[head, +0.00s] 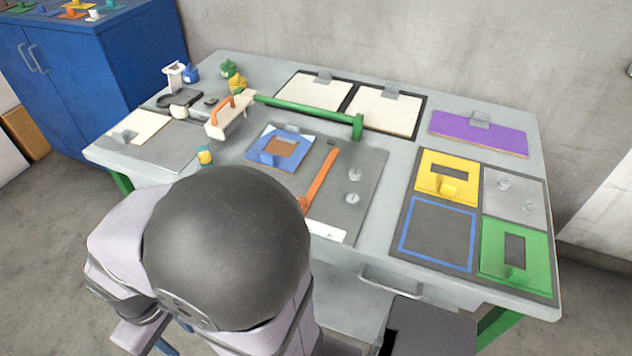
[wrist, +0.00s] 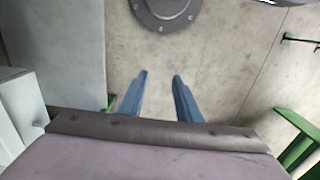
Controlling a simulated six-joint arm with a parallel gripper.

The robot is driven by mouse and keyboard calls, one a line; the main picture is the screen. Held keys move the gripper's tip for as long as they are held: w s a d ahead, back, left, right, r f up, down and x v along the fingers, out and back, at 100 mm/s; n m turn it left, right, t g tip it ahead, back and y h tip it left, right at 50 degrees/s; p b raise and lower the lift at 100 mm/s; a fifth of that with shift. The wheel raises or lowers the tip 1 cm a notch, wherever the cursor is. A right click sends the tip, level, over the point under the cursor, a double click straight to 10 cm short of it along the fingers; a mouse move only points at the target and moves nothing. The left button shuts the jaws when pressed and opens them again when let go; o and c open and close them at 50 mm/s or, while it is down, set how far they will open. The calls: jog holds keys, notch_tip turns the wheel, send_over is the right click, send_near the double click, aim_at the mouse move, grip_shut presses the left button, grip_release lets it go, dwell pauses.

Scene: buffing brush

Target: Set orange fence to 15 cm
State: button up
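The orange fence (head: 320,180) is a long narrow bar lying on a dark grey board (head: 362,190) at the middle front of the table. Its near end is close to a white strip (head: 326,231) at the board's front edge; any scale marks on it are too small to read. A blue frame with a brown centre (head: 280,147) lies left of the fence, with a gap between. My gripper (wrist: 160,74) shows in the wrist view as two blue fingers, apart and empty, over bare floor.
Two clear knobs (head: 354,174) stand right of the fence. A green bar (head: 305,114) and a beige brush with orange handle (head: 230,115) lie behind. Yellow (head: 470,188) and green plates (head: 541,250) lie right. My arm covers the table's front left.

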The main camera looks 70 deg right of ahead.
jog(key=shift+o, duration=1)
jog(key=s+d+r+m+y+p, duration=0.1)
jog(key=s+d+r+m+p, duration=0.4)
jog(key=d, duration=0.3)
jog(key=s+d+r+m+p, duration=0.35)
jog(key=d+p, duration=0.25)
jog(key=d, duration=0.3)
jog(key=s+d+r+m+y+p, duration=0.1)
jog(key=s+d+r+m+p, duration=0.2)
jog(key=d+m+p, duration=0.4)
jog(key=d+r, duration=0.1)
jog(key=d, duration=0.3)
jog(key=w+d+r+m+h, duration=0.1)
jog(key=d, duration=0.2)
jog(key=w+d+r+h, duration=0.1)
jog(key=d, duration=0.3)
jog(key=shift+d+b, duration=0.3)
jog(key=shift+s+a+m, duration=0.1)
jog(key=shift+a+m, duration=0.05)
jog(key=shift+m, duration=0.5)
